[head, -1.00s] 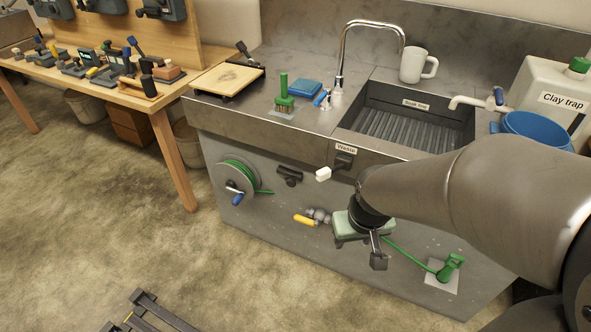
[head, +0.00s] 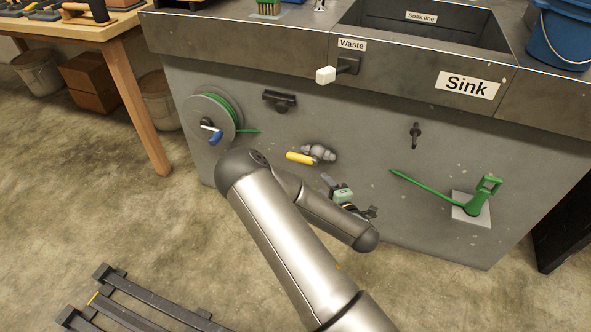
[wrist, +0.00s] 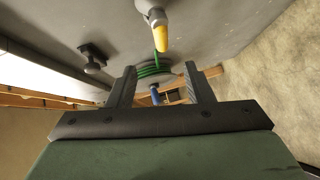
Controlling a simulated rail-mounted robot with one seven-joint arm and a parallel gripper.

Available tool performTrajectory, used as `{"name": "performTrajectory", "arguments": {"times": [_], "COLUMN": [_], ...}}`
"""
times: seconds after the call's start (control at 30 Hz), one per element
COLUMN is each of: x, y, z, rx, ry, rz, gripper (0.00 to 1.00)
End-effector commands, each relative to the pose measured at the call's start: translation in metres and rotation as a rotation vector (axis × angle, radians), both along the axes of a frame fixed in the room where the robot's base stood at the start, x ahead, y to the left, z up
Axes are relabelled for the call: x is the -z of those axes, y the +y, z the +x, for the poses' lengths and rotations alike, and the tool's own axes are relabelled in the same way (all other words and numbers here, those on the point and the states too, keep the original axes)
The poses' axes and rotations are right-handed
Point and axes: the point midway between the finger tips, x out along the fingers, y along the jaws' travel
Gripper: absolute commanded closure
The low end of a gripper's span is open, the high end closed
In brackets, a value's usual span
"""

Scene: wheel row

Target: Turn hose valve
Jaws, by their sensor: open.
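The hose valve is a grey metal body (head: 320,152) with a yellow lever (head: 300,158) on the front panel below the sink. The lever points left, roughly level, in the head view. In the wrist view the yellow lever (wrist: 161,38) hangs at top centre, above and beyond the fingertips. My gripper (head: 328,182) is just below and right of the valve in the head view, partly hidden by my arm. In the wrist view my gripper (wrist: 162,72) has its two dark fingers wide apart, with nothing held. The lever is not between them.
A hose reel (head: 211,118) with green hose and a blue crank is left of the valve. A black fitting (head: 280,101) and a white-tipped waste handle (head: 326,75) sit above it. A green pump-like lever (head: 478,200) is at right. A dark slatted rack (head: 130,300) lies on the floor.

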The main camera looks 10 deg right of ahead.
Motion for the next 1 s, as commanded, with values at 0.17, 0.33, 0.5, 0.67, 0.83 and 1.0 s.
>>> {"name": "performTrajectory", "arguments": {"times": [0.17,0.33,0.5,0.67,0.83,1.0], "x": [0.005,0.01,0.016,0.021,0.025,0.027], "y": [0.007,0.014,0.023,0.032,0.04,0.044], "z": [0.007,0.035,0.071,0.105,0.136,0.156], "rx": [-0.036,-0.036,-0.035,-0.035,-0.032,-0.032], "ry": [-0.017,-0.018,-0.017,-0.017,-0.016,-0.015], "rz": [-0.017,-0.015,-0.016,-0.016,-0.015,-0.014], "gripper": [0.53,0.53,0.53,0.53,0.53,0.53]}}
